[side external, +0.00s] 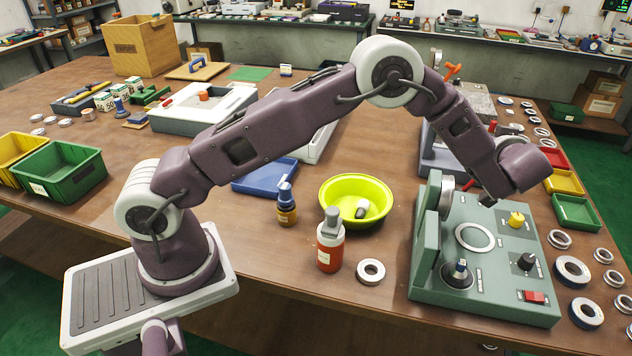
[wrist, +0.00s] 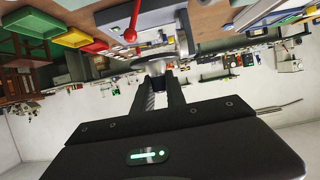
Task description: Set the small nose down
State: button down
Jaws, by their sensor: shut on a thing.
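My gripper (wrist: 158,82) is shut on a small dark piece (wrist: 155,68), which I take to be the small nose. It shows only as a little dark shape between the fingertips in the wrist view. In the side view my gripper (side external: 484,199) is a small dark shape below my wrist, above the green machine base (side external: 497,289) and right of its upright plate (side external: 427,235). The gap between the fingers is too small to make out there. A grey round spindle face (side external: 447,194) on the upright is left of my gripper.
The base carries a pale ring (side external: 474,236), a dark post (side external: 458,274), a yellow knob (side external: 516,219), a black knob (side external: 525,262) and a red switch (side external: 534,297). Several loose rings lie to its right. A lime bowl (side external: 355,183) and red bottle (side external: 330,246) stand left.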

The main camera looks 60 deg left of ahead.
jog(key=w+a+r, duration=0.1)
jog(key=a+r, duration=0.1)
jog(key=a, duration=0.6)
jog(key=w+a+r, duration=0.1)
jog(key=a+r, duration=0.2)
jog(key=a, duration=0.6)
jog(key=s+a+f+m+t+h, duration=0.1)
jog(key=s+a, duration=0.2)
jog(key=a, duration=0.4)
jog(key=s+a+f+m+t+h, duration=0.1)
jog(key=s+a+m, duration=0.1)
jog(key=s+a, duration=0.3)
jog(key=m+h, duration=0.1)
jog(key=h, duration=0.1)
send_over(315, 181)
notch_tip(315, 181, down, 6)
jog(key=shift+t, duration=0.5)
notch_tip(315, 181, down, 19)
jog(key=shift+a+f, duration=0.1)
